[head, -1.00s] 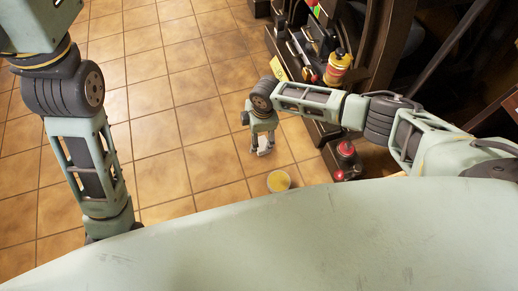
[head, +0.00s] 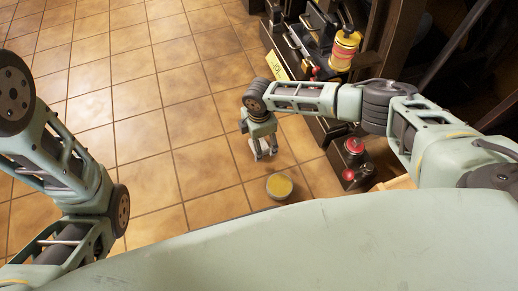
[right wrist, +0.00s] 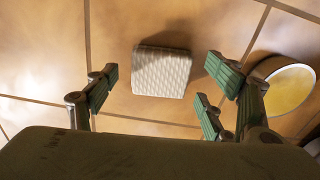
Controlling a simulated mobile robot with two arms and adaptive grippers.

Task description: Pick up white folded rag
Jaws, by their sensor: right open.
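The white folded rag (right wrist: 162,72) is a small quilted square pad on the tiled floor in the right wrist view. My right gripper (right wrist: 157,84) is open and empty; its green-padded fingers show on either side of the rag in that view, apart from it. In the head view my right gripper (head: 263,148) points down toward the floor at the centre.
A round container with yellow contents (head: 279,187) stands close to the right gripper; it also shows in the right wrist view (right wrist: 287,90). A dark machine with a yellow-and-red bottle (head: 343,50) and a red knob (head: 354,145) stands to the right. The floor left is clear.

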